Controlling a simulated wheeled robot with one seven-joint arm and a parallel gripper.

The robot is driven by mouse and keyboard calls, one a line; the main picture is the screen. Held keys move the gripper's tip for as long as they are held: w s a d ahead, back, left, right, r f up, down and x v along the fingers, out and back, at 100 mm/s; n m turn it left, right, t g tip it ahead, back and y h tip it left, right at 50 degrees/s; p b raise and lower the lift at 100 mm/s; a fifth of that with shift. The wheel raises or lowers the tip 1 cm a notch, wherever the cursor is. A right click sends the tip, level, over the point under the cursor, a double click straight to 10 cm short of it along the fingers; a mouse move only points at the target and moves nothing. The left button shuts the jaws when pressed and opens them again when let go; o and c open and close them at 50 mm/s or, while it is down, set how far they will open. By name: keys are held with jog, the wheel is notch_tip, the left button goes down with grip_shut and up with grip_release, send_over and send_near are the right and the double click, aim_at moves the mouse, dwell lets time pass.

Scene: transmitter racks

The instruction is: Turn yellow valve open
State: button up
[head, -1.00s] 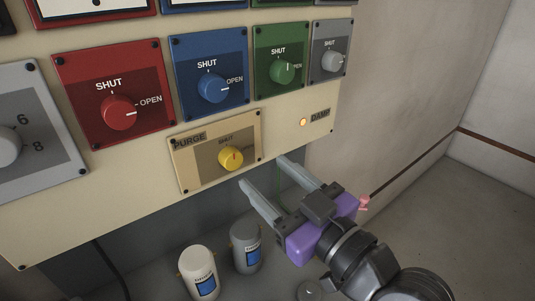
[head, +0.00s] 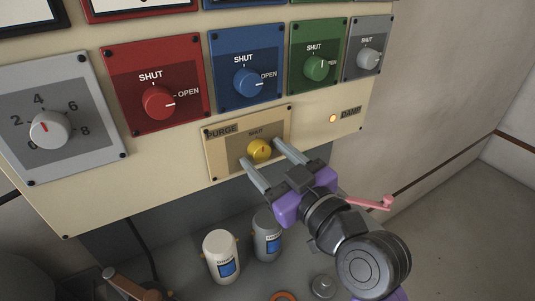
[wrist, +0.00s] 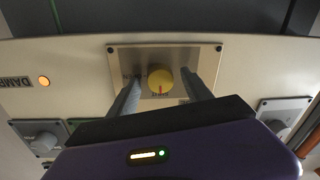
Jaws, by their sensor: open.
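The yellow valve (head: 259,150) is a round knob on a tan plate labelled PURGE (head: 222,166), low on the panel. Its red mark points up toward the word SHUT in the head view. In the wrist view the yellow knob (wrist: 160,82) sits between the two fingers, with its mark toward the bottom of the picture. My gripper (head: 265,166) is open, its fingertips at the plate on either side of the knob. I cannot tell whether either finger touches the knob. The OPEN label on this plate is hard to read.
Red (head: 158,103), blue (head: 247,83), green (head: 317,68) and grey (head: 368,60) knobs sit above. A numbered dial (head: 49,129) is at left. A lit amber lamp (head: 333,118) is right of the plate. White (head: 221,257) and grey (head: 267,236) bottles stand below.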

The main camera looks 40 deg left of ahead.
grip_shut()
jog(key=shift+m, duration=0.4)
jog(key=m, duration=0.4)
jog(key=m+p, duration=0.2)
jog(key=m, duration=0.2)
jog(key=shift+m, duration=0.3)
jog(key=m+p, duration=0.2)
jog(key=m, duration=0.2)
jog(key=shift+s+m+t+p, duration=0.1)
jog(key=shift+m+t+p, duration=0.2)
jog(key=shift+m+t, duration=0.1)
jog(key=m+p, duration=0.2)
jog(key=m, duration=0.2)
jog(key=shift+f+p, duration=0.1)
jog(key=shift+p, duration=0.2)
jog(key=shift+m+t, duration=0.3)
jog(key=shift+m, duration=0.1)
